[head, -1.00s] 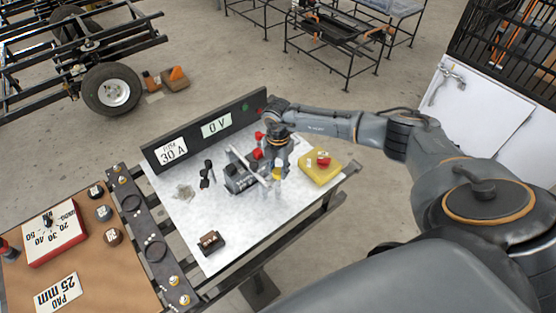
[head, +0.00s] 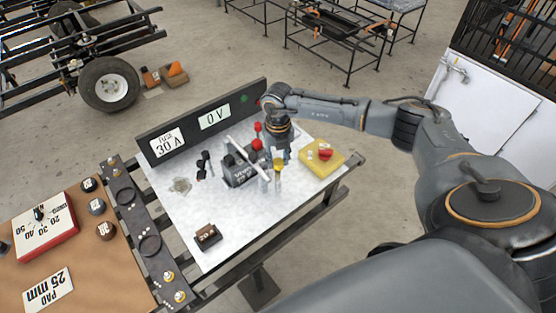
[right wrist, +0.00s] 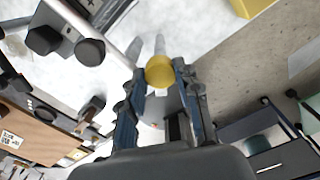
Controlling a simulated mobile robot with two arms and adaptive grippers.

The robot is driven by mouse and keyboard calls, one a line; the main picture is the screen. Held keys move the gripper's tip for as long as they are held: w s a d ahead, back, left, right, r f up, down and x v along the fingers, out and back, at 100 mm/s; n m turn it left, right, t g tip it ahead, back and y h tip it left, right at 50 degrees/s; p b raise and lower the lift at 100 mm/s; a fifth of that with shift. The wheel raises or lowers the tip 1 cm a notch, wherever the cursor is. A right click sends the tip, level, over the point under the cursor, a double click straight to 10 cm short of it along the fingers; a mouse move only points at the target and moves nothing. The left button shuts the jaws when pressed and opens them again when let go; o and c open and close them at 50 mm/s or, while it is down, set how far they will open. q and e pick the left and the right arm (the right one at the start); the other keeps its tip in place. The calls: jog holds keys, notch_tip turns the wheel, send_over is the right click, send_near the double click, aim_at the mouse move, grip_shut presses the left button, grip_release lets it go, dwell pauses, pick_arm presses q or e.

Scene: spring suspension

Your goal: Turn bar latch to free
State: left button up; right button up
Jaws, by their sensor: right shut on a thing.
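The bar latch, a pale metal bar (head: 243,153), lies diagonally across the top of a dark block (head: 240,175) on the white bench top. Beside the bar's near end stands a post with a round yellow cap (head: 278,163). My right gripper (right wrist: 160,76) points down over it, its two fingers on either side of the yellow cap (right wrist: 160,70) in the right wrist view. The fingers are shut on this capped piece. In the head view my wrist hides part of the contact. My left gripper is out of view.
A dark panel with a "30 A" label (head: 167,143) and a "0 V" display (head: 215,116) stands behind. Red knobs (head: 257,144) are close to my wrist. A yellow box (head: 322,160) sits to the right. A small brown block (head: 207,236) is at the front, with clear bench around it.

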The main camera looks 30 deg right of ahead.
aim_at(277, 161)
jog(key=n+b, duration=0.2)
jog(key=n, duration=0.2)
jog(key=shift+f+n+b, duration=0.15)
jog(key=shift+n+b, duration=1)
jog(key=shift+n, duration=0.65)
jog(key=o, duration=1.1)
jog(key=shift+o, duration=0.2)
notch_tip(277, 161, up, 12)
